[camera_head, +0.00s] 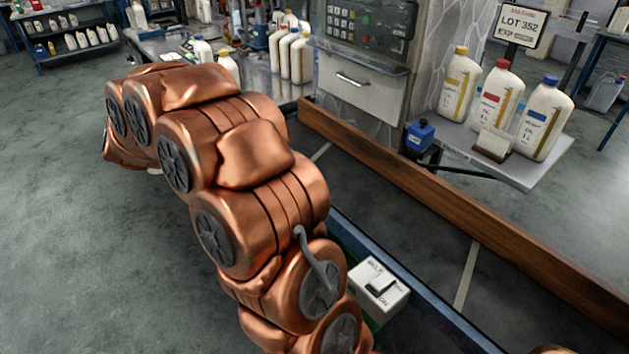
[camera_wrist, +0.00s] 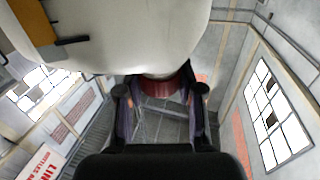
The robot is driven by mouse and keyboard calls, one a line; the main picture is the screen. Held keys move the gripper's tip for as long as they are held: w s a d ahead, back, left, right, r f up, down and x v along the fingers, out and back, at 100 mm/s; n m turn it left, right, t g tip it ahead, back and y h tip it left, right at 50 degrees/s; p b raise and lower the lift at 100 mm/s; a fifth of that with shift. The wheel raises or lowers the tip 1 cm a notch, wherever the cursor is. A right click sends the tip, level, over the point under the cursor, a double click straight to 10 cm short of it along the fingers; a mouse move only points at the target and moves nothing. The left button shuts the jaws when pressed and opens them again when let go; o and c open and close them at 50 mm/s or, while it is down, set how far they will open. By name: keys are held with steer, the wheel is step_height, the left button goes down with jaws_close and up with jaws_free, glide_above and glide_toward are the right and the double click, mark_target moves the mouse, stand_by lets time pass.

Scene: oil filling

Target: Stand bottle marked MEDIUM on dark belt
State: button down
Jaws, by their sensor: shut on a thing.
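My gripper (camera_wrist: 161,92) shows only in the wrist view. Its two dark fingers are shut around the red cap end of a white bottle (camera_wrist: 150,35). The bottle's body fills the top of that view, with an orange and black label patch (camera_wrist: 42,25) at its left. Its full label is out of view, so I cannot read its mark. In the head view, the dark belt (camera_head: 425,235) runs diagonally behind a blue edge, with pale lines across it. The held bottle is not visible in the head view, so its place over the belt cannot be told.
A brown wooden rail (camera_head: 440,200) borders the belt's far side. A shelf (camera_head: 545,172) holds yellow-, red- and blue-capped bottles under a LOT 352 sign (camera_head: 520,22). A small white box (camera_head: 379,284) sits by the near edge. Several more bottles stand on a back bench.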

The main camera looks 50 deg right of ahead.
steer(key=s+d+f+m+g+h+b, duration=0.1)
steer(key=s+d+m+g+h, duration=0.2)
steer(key=d, duration=0.4)
steer(key=s+d+m+g+h+b, duration=0.2)
steer(key=s+d+m+g+h, duration=0.15)
steer(key=d, duration=0.35)
steer(key=s+d+f+m+g+h+b, duration=0.1)
steer(key=s+d+f+m+g, duration=0.2)
steer(key=s+d+f, duration=0.3)
steer(key=s+d+f+m+g+h+b, duration=0.1)
steer(key=s+d+f+m+g, duration=0.2)
steer(key=s+d, duration=1.4)
steer(key=shift+s+d+f+g+h+b, duration=0.15)
steer(key=shift+d+f+g+h+b, duration=0.25)
steer(key=shift+d+f+g, duration=1.05)
steer(key=shift+a+f, duration=0.1)
steer(key=shift+a, duration=0.05)
steer(key=c, duration=0.7)
jaws_free()
steer(key=shift+f+g, duration=0.15)
steer(key=shift+g, duration=0.25)
